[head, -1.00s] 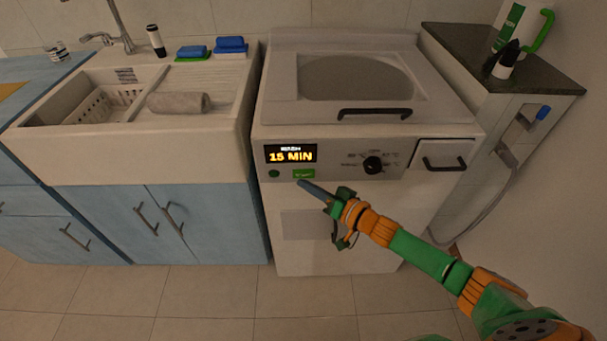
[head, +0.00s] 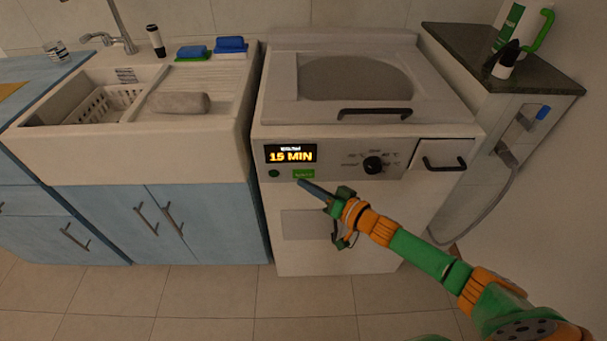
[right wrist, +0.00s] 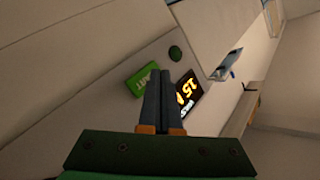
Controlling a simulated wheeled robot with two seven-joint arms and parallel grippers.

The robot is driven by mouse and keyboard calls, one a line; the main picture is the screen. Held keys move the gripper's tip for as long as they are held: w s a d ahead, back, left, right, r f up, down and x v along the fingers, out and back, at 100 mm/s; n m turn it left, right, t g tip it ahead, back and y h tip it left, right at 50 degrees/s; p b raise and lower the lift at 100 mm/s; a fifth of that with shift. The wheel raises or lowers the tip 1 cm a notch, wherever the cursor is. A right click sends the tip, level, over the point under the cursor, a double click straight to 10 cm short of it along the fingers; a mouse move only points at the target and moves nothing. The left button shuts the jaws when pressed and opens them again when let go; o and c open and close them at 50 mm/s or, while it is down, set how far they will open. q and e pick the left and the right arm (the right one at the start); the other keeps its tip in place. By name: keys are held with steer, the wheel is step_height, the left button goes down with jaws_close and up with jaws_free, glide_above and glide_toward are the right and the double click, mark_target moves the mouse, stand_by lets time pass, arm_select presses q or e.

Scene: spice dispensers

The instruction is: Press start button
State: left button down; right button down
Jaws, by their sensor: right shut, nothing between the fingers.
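The washing machine (head: 300,230) stands in the middle, with a green rectangular button (head: 304,174) on its front panel under a lit display (head: 290,154) that reads 15 MIN. A small round dark green button (head: 274,173) is left of it. My right gripper (head: 302,184) is shut and empty, its fingertips just below the green rectangular button; I cannot tell whether they touch the panel. In the right wrist view the shut fingers (right wrist: 166,76) point at the panel between the green button (right wrist: 144,79) and the display (right wrist: 189,95). My left gripper is not in view.
A black knob (head: 373,165) and a drawer handle (head: 445,163) are on the panel's right. A white sink (head: 130,150) over blue cabinets stands to the left. A dark-topped counter (head: 450,50) with bottles and a hose (head: 497,205) are at the right.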

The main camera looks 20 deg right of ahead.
steer(key=shift+w+d, duration=0.15)
steer(key=shift+w, duration=0.25)
steer(key=shift+w+b, duration=0.35)
steer(key=shift+b, duration=0.05)
stand_by(0.4)
steer(key=shift+s+r+p, duration=0.1)
steer(key=shift+s+p, duration=0.45)
steer(key=shift+p, duration=0.1)
steer(key=shift+s, duration=0.25)
steer(key=s+p, duration=0.1)
steer(key=s+a+p, duration=0.1)
steer(key=s, duration=0.1)
steer(key=s+p, duration=0.1)
steer(key=shift+s+a+p, duration=0.3)
steer(key=shift+s+a, duration=0.05)
steer(key=shift+s, duration=0.05)
